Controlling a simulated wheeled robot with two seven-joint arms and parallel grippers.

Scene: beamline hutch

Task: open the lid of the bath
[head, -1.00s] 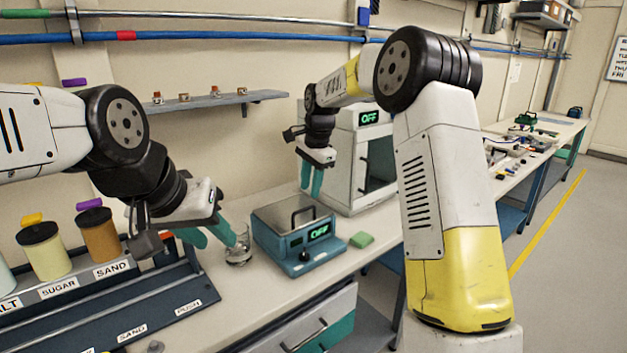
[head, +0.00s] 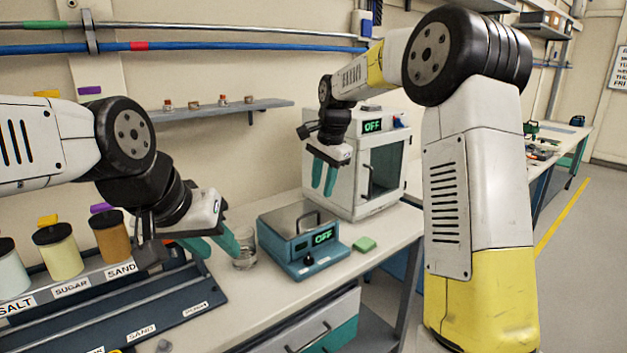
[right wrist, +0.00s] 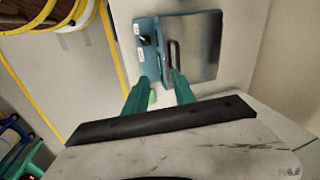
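The bath is a teal box (head: 318,262) with a green "OFF" display on the bench. Its grey metal lid (head: 283,219) lies closed on top and carries a dark upright handle (head: 307,221). In the right wrist view the lid (right wrist: 200,45) and its handle (right wrist: 174,55) lie beyond my fingers. My right gripper (head: 324,178) is open and empty, fingers pointing down, above the bath and apart from the handle; it also shows in the right wrist view (right wrist: 158,85). My left gripper (head: 220,248) is near a glass beaker (head: 244,258), left of the bath. Its grip is partly hidden.
A white oven-like cabinet (head: 345,185) with another "OFF" display stands behind the bath. A green block (head: 364,244) lies at its right. A rack with labelled jars (head: 60,255) fills the left. A wall shelf (head: 220,110) holds small items.

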